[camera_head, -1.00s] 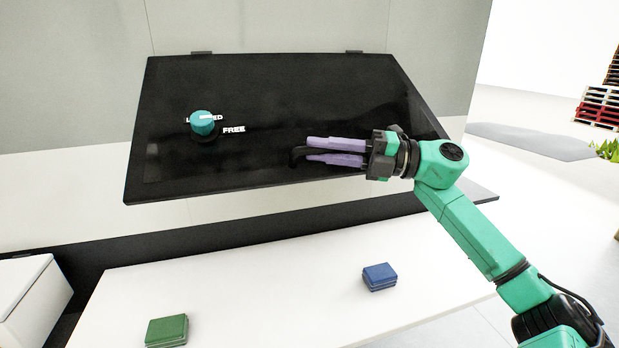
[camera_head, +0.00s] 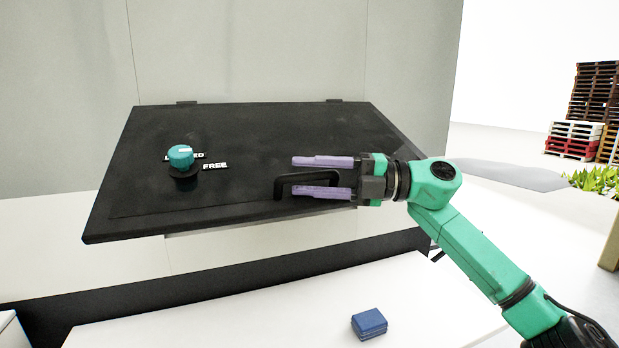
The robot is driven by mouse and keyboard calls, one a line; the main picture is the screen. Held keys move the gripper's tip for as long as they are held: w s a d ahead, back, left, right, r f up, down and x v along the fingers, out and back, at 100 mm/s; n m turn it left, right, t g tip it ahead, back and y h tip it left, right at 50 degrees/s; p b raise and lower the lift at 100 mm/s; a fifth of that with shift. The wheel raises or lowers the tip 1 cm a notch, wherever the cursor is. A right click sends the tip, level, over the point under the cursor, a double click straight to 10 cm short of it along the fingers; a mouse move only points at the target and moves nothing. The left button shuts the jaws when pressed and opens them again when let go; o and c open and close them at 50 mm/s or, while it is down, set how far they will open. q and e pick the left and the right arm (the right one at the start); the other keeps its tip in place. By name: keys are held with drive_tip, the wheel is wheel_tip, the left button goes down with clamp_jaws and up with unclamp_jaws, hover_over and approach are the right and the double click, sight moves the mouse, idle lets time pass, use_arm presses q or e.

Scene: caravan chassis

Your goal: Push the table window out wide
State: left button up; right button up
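The table window (camera_head: 245,150) is a dark panel hinged along its top edge to the pale wall, and its lower edge stands out from the wall over the table. A teal knob (camera_head: 181,157) sits on its left part, beside the labels LOCKED, partly covered, and FREE. A black bar handle (camera_head: 290,181) is near its lower right. My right gripper (camera_head: 294,176) is at this handle with its purple fingers apart, one above and one level with the bar. The fingers look open; I see no firm hold. My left gripper is not in view.
A white table (camera_head: 240,318) lies below the window, with a blue block (camera_head: 369,324) on it. A pale box (camera_head: 12,335) shows at the lower left. Stacked pallets (camera_head: 590,110) and a plant (camera_head: 597,179) stand far to the right.

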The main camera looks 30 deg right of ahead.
drive_tip(key=shift+s+d+f+b, duration=0.2)
drive_tip(key=shift+s+d+b, duration=0.1)
drive_tip(key=shift+b, duration=0.2)
drive_tip(key=b+v, duration=0.1)
drive_tip(key=v, duration=0.1)
drive_tip(key=b+v, duration=0.2)
drive_tip(key=shift+s+d+f, duration=0.15)
drive_tip(key=shift+d+f, duration=0.1)
drive_tip(key=shift+d, duration=0.05)
drive_tip(key=b+v, duration=0.3)
drive_tip(key=v, duration=0.6)
drive_tip(key=shift+r, duration=0.3)
drive_tip(key=shift+d, duration=0.15)
